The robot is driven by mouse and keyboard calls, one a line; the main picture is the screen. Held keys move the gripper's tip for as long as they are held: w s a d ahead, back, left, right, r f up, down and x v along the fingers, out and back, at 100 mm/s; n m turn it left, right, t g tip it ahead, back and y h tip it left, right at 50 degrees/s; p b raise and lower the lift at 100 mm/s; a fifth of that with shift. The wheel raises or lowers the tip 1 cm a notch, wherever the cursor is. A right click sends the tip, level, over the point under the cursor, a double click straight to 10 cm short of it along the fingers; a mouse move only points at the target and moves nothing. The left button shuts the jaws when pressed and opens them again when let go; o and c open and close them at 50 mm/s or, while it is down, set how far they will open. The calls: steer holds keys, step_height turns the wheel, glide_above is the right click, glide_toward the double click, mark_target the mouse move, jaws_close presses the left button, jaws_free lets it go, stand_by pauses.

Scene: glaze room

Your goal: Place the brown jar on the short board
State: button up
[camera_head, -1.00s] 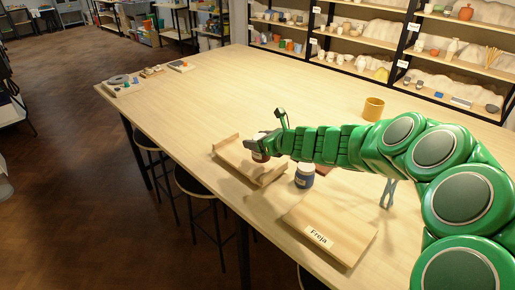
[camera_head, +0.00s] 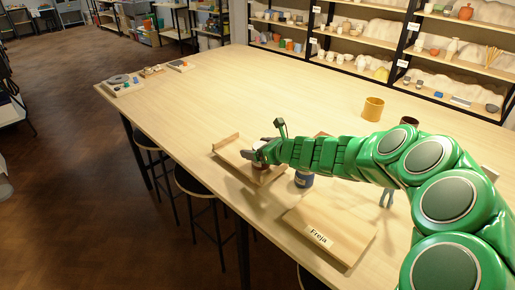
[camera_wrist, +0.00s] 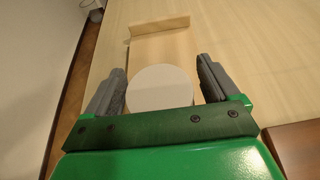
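The brown jar (camera_head: 259,165) has a pale round lid (camera_wrist: 160,88) and is mostly hidden by my gripper in the head view. It is at the near part of a light wooden board with raised edges (camera_head: 228,143), seemingly standing on it. My gripper (camera_head: 258,155) is over the jar. In the wrist view its dark fingers (camera_wrist: 162,72) are spread on both sides of the lid, with a narrow gap, clearer at the right. I cannot see the fingers' contact lower on the jar. A flat board labelled Freja (camera_head: 335,226) lies bare at the front right.
A blue jar (camera_head: 303,180) stands close beside my arm, partly covered. A tan cup (camera_head: 373,109) and a dark brown pot (camera_head: 409,121) stand farther back. Blue-grey tongs (camera_head: 387,197) are at the right.

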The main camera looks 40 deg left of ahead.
steer(key=shift+r, duration=0.1)
steer(key=v, duration=1.2)
stand_by(0.4)
